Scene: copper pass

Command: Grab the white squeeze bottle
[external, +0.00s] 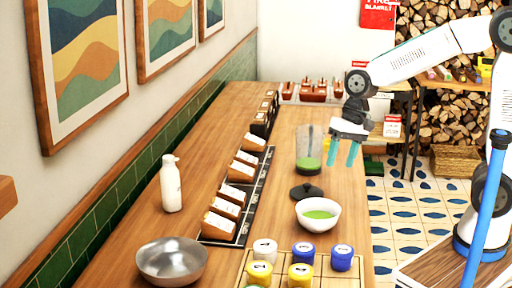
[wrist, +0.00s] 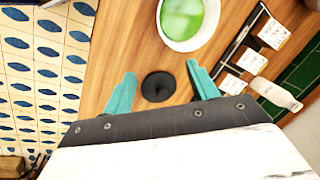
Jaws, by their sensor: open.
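The white squeeze bottle (external: 171,184) stands upright on the wooden counter near the left wall, to the left of the row of wooden card boxes. It also shows at the right edge of the wrist view (wrist: 276,94). My gripper (external: 342,154) has teal fingers and is open and empty, pointing down above the counter's right side. It is well to the right of the bottle and apart from it. In the wrist view my fingers (wrist: 161,92) are spread, with a black round lid below and between them.
A white bowl with green content (external: 318,214), a black lid (external: 306,192) and a clear container with green liquid (external: 308,152) stand near my gripper. Card boxes (external: 228,208) line a black tray. A metal bowl (external: 172,262) and several blue and yellow jars (external: 302,252) are in front.

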